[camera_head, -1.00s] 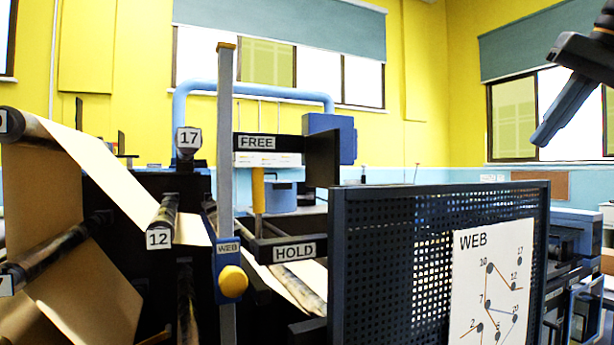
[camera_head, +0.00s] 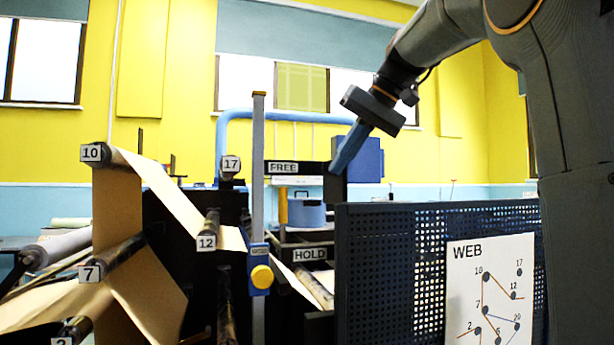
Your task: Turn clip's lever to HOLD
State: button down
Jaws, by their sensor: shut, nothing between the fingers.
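The clip shows as a dark bracket with a FREE plate (camera_head: 283,167) on its upper arm and a HOLD plate (camera_head: 310,254) on its lower arm. A short yellow lever (camera_head: 283,206) stands roughly upright between the two arms, just under the FREE plate. I cannot tell exactly which setting it is in. My gripper (camera_head: 337,168) comes down from the upper right, its blue fingers shut and empty. In the picture its tip overlaps the right end of the FREE arm, right of the lever; I cannot tell whether they touch.
A grey post (camera_head: 258,170) carries a blue block with a yellow knob (camera_head: 262,276), left of the clip. A perforated dark panel (camera_head: 390,250) with a WEB chart (camera_head: 487,285) stands at the front right. Brown paper (camera_head: 160,190) runs over numbered rollers at left.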

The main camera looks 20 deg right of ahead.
jog(key=w+a+f+p, duration=0.3)
jog(key=w+a+f, duration=0.2)
jog(key=a+f, duration=0.2)
jog(key=shift+a, duration=0.3)
dwell(0.3)
